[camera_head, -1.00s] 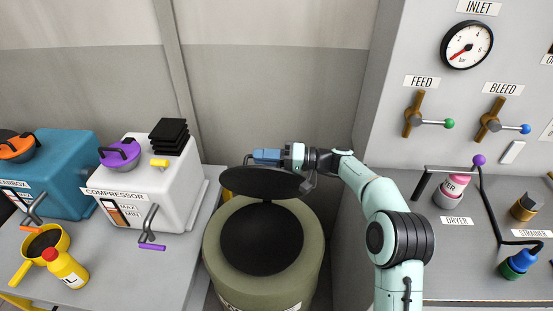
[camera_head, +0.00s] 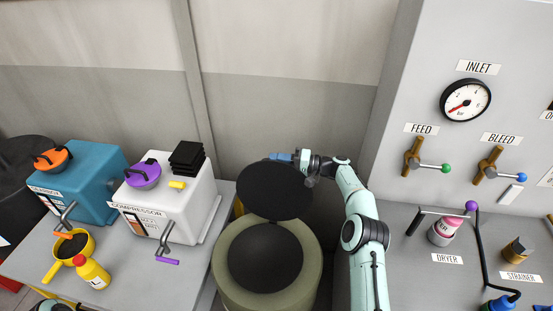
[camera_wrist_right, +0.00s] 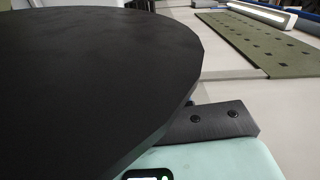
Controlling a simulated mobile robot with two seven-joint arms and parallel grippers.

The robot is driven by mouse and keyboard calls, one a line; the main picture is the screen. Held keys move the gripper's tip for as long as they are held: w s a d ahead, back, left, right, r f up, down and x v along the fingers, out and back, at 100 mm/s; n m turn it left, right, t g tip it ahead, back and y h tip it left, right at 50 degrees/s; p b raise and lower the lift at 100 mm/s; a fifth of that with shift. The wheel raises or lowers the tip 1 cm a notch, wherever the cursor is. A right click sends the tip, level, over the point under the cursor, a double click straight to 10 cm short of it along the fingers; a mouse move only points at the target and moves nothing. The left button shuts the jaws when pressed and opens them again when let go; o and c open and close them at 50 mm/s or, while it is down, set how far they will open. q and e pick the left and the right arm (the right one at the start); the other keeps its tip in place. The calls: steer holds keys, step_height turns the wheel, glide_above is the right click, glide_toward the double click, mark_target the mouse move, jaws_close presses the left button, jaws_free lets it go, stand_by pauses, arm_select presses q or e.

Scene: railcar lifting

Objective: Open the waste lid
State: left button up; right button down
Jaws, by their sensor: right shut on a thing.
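The waste bin (camera_head: 222,275) is a round olive-green drum with a black round top opening (camera_head: 265,258). Its black disc lid (camera_head: 275,190) stands raised at the back of the bin, tilted steeply with its flat face toward me. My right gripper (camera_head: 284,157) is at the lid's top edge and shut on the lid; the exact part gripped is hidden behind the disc. In the right wrist view the dark lid (camera_wrist_right: 90,70) fills the left side, close to the gripper. My left gripper is not in view.
Left of the bin a table (camera_head: 130,260) bears a white compressor (camera_head: 180,210), a teal box (camera_head: 85,185), a yellow funnel (camera_head: 75,243) and a yellow bottle (camera_head: 93,272). Right stands a grey panel (camera_head: 430,80) with valves and a bench (camera_head: 415,280). A wall (camera_head: 290,110) is behind.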

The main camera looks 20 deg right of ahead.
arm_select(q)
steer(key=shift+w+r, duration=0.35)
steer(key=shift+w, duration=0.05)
arm_select(e)
steer(key=shift+w+d+f, duration=0.2)
steer(key=shift+w+f, duration=0.05)
steer(key=shift+f, duration=0.1)
steer(key=c, duration=1.2)
jaws_free()
steer(key=shift+o, duration=0.2)
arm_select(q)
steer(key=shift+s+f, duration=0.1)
